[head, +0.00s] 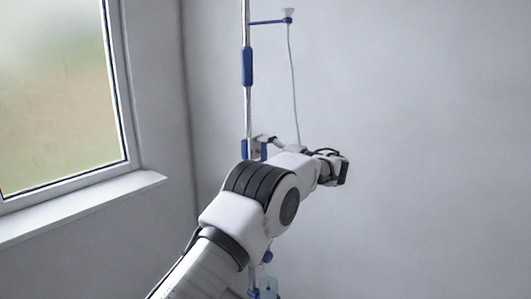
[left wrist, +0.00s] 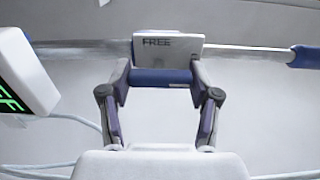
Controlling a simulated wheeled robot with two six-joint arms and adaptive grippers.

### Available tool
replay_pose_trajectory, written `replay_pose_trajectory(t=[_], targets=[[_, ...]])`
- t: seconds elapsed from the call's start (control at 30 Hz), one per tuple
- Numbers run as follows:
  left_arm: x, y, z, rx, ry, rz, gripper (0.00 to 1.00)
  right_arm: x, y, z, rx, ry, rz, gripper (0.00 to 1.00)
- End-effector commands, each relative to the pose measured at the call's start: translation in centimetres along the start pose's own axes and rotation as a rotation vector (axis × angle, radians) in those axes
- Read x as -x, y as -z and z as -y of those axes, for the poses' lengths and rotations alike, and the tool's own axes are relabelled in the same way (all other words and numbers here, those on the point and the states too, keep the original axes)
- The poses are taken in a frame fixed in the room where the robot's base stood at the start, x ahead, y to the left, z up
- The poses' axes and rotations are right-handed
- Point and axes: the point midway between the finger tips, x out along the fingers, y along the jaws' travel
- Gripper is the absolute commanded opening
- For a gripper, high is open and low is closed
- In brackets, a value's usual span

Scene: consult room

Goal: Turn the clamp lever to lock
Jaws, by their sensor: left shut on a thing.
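A thin metal pole (head: 247,110) stands upright near the room corner in the head view, and it runs sideways across the left wrist view (left wrist: 85,46). On it is a clamp with a white plate (left wrist: 188,47) reading "FREE" and a blue lever bar (left wrist: 161,77). My left gripper (left wrist: 160,84) is shut on the blue lever, one finger at each end. In the head view my left gripper (head: 259,143) is at the pole, and my own arm hides much of the pole below. My right gripper is not in view.
A blue sleeve (head: 247,66) sits higher on the pole. A blue side arm (head: 270,21) holds a hanging tube (head: 293,85). A white box with green lettering (left wrist: 18,85) is beside the clamp. A window (head: 60,95) with a sill (head: 80,207) is at left; the right wall is bare.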

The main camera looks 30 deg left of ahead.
Motion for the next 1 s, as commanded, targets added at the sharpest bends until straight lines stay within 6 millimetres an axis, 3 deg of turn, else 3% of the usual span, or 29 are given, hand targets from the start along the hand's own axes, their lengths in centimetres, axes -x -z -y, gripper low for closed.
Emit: replay_pose_trajectory(t=[0.03, 0.07, 0.1, 0.47, 0.57, 0.83, 1.0], targets=[[0.0, 0.0, 0.1, 0.000, 0.001, -0.001, 0.72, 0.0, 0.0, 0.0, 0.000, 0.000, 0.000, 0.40], [0.0, 0.0, 0.1, 0.000, 0.001, 0.000, 0.83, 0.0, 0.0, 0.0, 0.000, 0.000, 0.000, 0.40], [0.0, 0.0, 0.1, 0.000, 0.001, 0.000, 0.88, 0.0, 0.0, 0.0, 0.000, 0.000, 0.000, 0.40], [0.4, 0.0, 0.0, 0.001, 0.000, -0.001, 0.88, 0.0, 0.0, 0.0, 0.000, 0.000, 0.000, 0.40], [1.7, 0.1, 0.1, 0.000, 0.001, -0.002, 0.88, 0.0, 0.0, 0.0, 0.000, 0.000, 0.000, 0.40], [8.5, 0.1, 0.0, 0.001, 0.002, -0.004, 0.88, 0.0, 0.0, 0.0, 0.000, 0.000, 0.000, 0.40], [11.3, 0.1, 0.0, 0.002, 0.000, -0.001, 0.88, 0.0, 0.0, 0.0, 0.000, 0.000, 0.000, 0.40]])
